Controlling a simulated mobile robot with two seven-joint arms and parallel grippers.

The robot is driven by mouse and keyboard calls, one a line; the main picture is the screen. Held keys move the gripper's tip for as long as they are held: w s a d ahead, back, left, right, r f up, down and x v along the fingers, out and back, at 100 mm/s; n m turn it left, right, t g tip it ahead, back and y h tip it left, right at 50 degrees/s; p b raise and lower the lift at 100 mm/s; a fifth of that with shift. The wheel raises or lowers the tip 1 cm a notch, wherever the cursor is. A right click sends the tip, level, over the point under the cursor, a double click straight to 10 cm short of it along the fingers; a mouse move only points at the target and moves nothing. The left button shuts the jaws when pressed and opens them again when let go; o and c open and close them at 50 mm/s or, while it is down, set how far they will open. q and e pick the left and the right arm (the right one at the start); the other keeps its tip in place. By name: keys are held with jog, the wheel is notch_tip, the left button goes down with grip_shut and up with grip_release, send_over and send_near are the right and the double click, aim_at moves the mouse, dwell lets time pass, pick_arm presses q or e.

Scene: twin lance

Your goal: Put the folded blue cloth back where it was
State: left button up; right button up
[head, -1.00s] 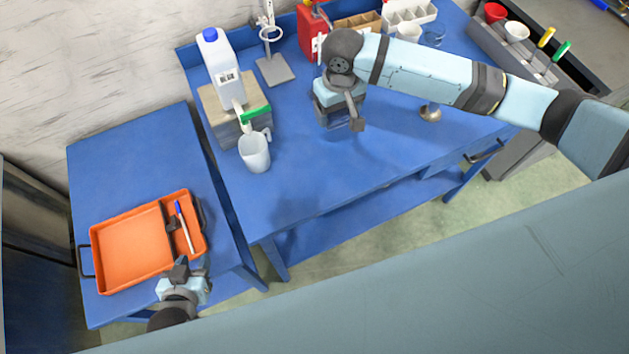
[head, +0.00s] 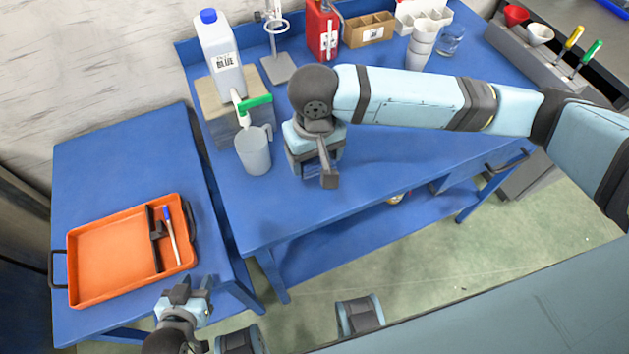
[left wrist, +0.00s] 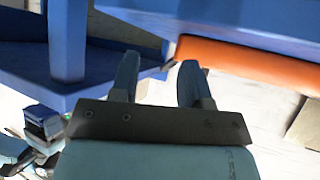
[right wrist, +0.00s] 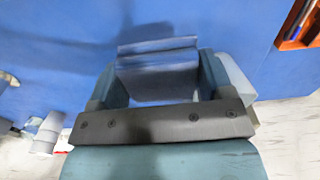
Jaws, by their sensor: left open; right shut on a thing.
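The folded blue cloth (right wrist: 158,68) shows in the right wrist view as a flat layered blue block between the fingers of my right gripper (right wrist: 158,80). That gripper is shut on it, with the blue tabletop beyond. In the head view my right gripper (head: 315,168) hangs over the front part of the large blue table (head: 375,160), right of the grey jug; the cloth is mostly hidden there. My left gripper (head: 185,293) is open and empty near the front right corner of the orange tray. Its parted fingers (left wrist: 160,78) show in the left wrist view.
The orange tray (head: 112,262), with a pen (head: 170,238), lies on the lower side table (head: 120,160). The grey jug (head: 253,152) stands below the green tap of a white jerrycan (head: 220,55). A ring stand (head: 278,66), red can (head: 321,30) and stacked cups (head: 421,45) stand behind.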

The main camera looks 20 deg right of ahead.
aim_at(315, 188)
notch_tip(315, 188, down, 9)
jog(key=shift+f+b, duration=0.1)
jog(key=shift+b, duration=0.25)
jog(key=o, duration=0.9)
jog(key=shift+f, duration=0.1)
notch_tip(315, 188, up, 12)
jog(key=shift+r+p, duration=0.15)
jog(key=shift+p, duration=0.45)
